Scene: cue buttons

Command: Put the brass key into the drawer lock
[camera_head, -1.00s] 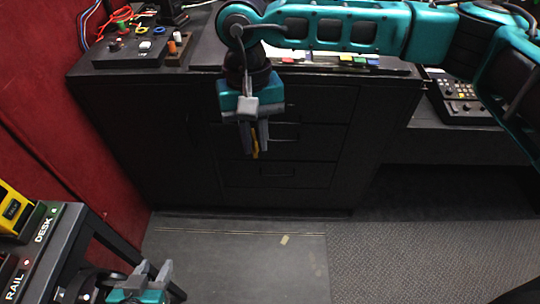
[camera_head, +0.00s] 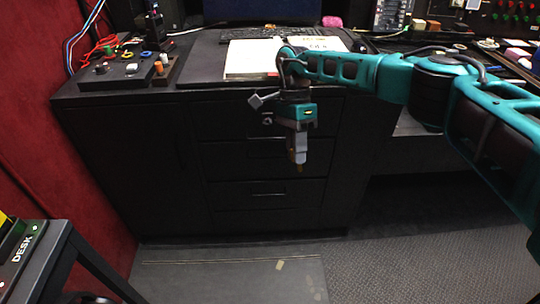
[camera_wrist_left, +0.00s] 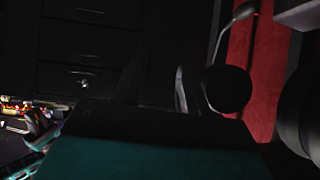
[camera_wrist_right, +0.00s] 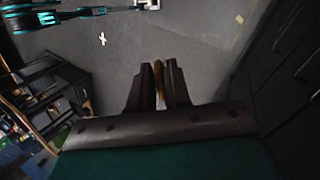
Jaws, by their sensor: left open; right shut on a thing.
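The brass key (camera_head: 300,168) hangs tip down from my right gripper (camera_head: 298,156). In the right wrist view, the jaws (camera_wrist_right: 161,68) are shut on the key (camera_wrist_right: 159,82), which is mostly hidden between them. The key is apart from the lock.
The desk top holds a control box (camera_head: 125,70), a white book (camera_head: 250,58) and a keyboard. A dark stand marked DESK (camera_head: 22,255) is at the lower left, near the red wall (camera_head: 30,110).

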